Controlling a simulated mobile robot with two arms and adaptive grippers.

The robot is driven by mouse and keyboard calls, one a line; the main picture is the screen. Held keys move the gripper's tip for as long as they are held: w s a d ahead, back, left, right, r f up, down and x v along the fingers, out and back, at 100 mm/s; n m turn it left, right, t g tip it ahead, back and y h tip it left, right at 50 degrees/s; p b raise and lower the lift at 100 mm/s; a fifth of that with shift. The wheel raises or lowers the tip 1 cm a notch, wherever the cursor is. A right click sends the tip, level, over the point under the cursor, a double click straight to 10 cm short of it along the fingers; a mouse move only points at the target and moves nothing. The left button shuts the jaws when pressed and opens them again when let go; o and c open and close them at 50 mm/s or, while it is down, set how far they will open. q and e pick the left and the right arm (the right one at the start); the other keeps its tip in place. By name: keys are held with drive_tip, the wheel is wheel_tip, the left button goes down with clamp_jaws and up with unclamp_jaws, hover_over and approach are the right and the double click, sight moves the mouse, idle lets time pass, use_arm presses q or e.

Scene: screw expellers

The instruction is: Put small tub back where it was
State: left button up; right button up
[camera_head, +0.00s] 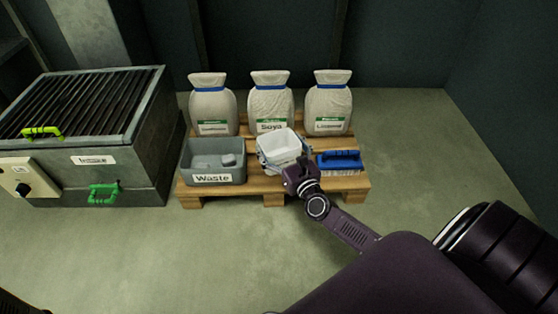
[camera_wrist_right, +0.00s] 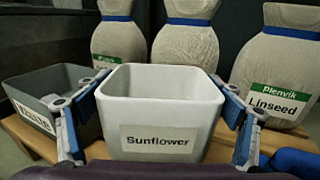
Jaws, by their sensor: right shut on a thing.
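The small tub (camera_head: 281,146) is white, open-topped and looks empty. In the right wrist view the tub (camera_wrist_right: 160,115) carries a "Sunflower" label on the near side. My right gripper (camera_head: 285,158) is shut on it, with blue-grey fingers against its left and right walls. The tub is roughly upright at the front middle of the wooden pallet (camera_head: 262,186), between the grey waste bin and a blue-handled item. I cannot tell whether its base touches the pallet. My left gripper is not in view.
The grey "Waste" bin (camera_head: 213,178) is close on the left, with pale items inside. The blue-handled item (camera_head: 339,160) is close on the right. Three sacks (camera_head: 271,104) stand behind. A metal machine (camera_head: 95,140) with green handles stands at left. Floor at right is clear.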

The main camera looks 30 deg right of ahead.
sight(273, 145)
drive_tip(key=shift+f+b, duration=1.6)
drive_tip(key=shift+f, duration=0.65)
drive_tip(key=shift+f, duration=0.1)
drive_tip(key=shift+f+b, duration=0.15)
drive_tip(key=shift+b, duration=0.15)
drive_tip(key=o, duration=1.4)
drive_tip(key=shift+c, duration=0.2)
drive_tip(key=shift+r, duration=0.2)
drive_tip(key=shift+s+r+p, duration=0.1)
drive_tip(key=shift+s+p, duration=0.15)
drive_tip(key=shift+p, duration=0.25)
drive_tip(key=s+a+p, duration=0.2)
drive_tip(key=s+p, duration=0.2)
drive_tip(key=s, duration=0.7)
drive_tip(key=shift+s, duration=0.2)
